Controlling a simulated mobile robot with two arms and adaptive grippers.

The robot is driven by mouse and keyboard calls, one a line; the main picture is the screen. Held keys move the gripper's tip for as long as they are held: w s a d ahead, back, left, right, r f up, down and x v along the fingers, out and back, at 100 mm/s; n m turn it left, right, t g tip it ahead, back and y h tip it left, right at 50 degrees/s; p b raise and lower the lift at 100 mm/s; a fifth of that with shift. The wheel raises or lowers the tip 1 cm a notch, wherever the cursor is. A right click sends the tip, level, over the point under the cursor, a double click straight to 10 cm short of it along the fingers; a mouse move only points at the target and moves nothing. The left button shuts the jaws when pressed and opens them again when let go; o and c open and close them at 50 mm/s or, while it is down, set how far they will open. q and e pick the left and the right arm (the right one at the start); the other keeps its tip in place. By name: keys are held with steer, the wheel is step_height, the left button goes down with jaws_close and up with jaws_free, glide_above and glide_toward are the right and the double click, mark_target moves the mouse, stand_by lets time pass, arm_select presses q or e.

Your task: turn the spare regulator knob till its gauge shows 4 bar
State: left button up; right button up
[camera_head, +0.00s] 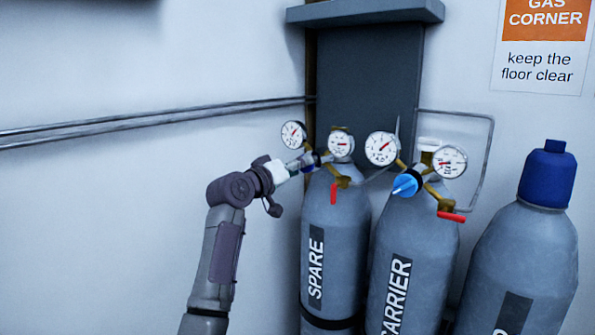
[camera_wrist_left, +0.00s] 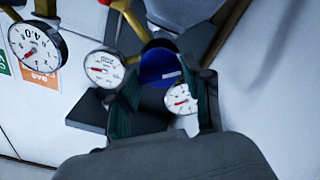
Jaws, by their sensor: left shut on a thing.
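The SPARE cylinder (camera_head: 338,245) stands upright by the wall and carries a brass regulator with two round white gauges, one at the left (camera_head: 293,134) and one at the right (camera_head: 341,143). My left gripper (camera_head: 311,161) reaches in from the left and is shut on the spare regulator knob. The knob is mostly hidden in the head view. In the left wrist view the blue knob (camera_wrist_left: 160,68) sits between the dark fingers of the gripper (camera_wrist_left: 166,84). Gauges beside it show red needles, but the scales are too small to read surely. My right gripper is out of view.
The CARRIER cylinder (camera_head: 412,260) stands close at the right, with its own gauges, a light blue knob (camera_head: 405,185) and a red handle (camera_head: 451,217). A blue-capped cylinder (camera_head: 525,245) is further right. Pipes (camera_head: 150,120) run along the wall. The left side is free.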

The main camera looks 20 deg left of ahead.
arm_select(q)
steer(key=o, duration=1.2)
steer(key=shift+c, duration=0.2)
steer(key=shift+s+a, duration=0.1)
steer(key=v, duration=1.2)
